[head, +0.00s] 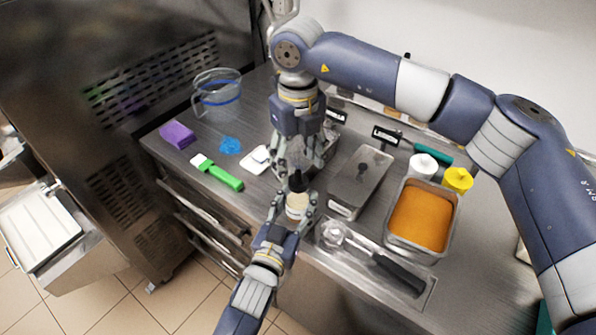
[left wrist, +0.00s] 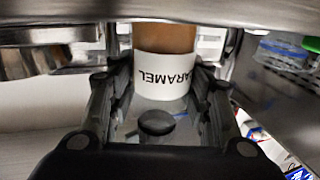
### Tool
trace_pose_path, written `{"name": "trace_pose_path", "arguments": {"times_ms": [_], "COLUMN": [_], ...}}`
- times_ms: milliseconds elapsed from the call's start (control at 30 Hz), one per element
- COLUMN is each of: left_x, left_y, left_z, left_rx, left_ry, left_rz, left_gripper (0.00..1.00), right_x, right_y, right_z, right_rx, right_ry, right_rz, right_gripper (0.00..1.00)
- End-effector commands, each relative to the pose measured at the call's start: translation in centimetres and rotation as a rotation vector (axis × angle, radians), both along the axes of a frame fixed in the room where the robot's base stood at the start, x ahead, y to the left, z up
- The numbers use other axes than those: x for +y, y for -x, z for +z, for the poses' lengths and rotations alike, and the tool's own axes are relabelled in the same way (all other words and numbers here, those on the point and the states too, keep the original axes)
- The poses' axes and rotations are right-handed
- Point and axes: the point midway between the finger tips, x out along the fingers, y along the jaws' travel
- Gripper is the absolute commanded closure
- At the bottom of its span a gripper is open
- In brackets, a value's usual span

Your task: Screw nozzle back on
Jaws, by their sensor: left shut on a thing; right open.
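My left gripper (head: 298,208) is shut on a squeeze bottle (head: 295,204) and holds it upright near the counter's front edge. In the left wrist view the bottle (left wrist: 166,75) has brown contents and a white label reading CARAMEL, upside down there. A dark pointed nozzle (head: 297,181) shows at the bottle's top; whether it is seated on the thread I cannot tell. My right gripper (head: 298,170) is open, pointing down just above the bottle, with its fingers around the nozzle's tip level. Contact between these fingers and the nozzle is unclear.
A lidded steel pan (head: 350,205), an orange-filled pan (head: 398,246) and a scoop (head: 390,268) in a tray stand to the right. White (head: 422,166) and yellow (head: 457,180) bottles stand behind.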

Motion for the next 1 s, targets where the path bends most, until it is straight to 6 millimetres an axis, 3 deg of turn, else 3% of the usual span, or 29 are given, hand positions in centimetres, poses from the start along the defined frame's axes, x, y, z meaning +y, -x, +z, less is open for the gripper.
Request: {"name": "trace_pose_path", "arguments": {"times_ms": [100, 300, 500, 767, 800, 867, 1000], "left_x": [0.0, 0.0, 0.0, 0.0, 0.0, 0.0, 0.0], "left_y": [0.0, 0.0, 0.0, 0.0, 0.0, 0.0, 0.0], "left_z": [0.0, 0.0, 0.0, 0.0, 0.0, 0.0, 0.0], "left_rx": [0.001, 0.001, 0.001, 0.001, 0.001, 0.001, 0.001], "left_ry": [0.000, 0.000, 0.000, 0.000, 0.000, 0.000, 0.000], "left_rz": [0.000, 0.000, 0.000, 0.000, 0.000, 0.000, 0.000], "left_gripper": [1.00, 1.00, 1.00, 1.00, 0.46, 0.32, 0.31], "right_x": [0.0, 0.0, 0.0, 0.0, 0.0, 0.0, 0.0], "right_y": [-0.1, -0.1, 0.0, 0.0, 0.0, 0.0, 0.0], "right_z": [2.8, 6.1, 7.3, 7.4, 7.4, 7.4, 7.3], "right_rx": [-0.004, -0.002, 0.000, 0.001, 0.001, 0.001, 0.001], "right_ry": [0.000, 0.000, 0.000, 0.001, 0.001, 0.001, 0.001], "right_rz": [-0.001, -0.001, 0.001, 0.001, 0.000, 0.000, 0.000], "right_gripper": [0.42, 0.42, 0.42, 0.42, 0.42, 0.42, 0.42]}}
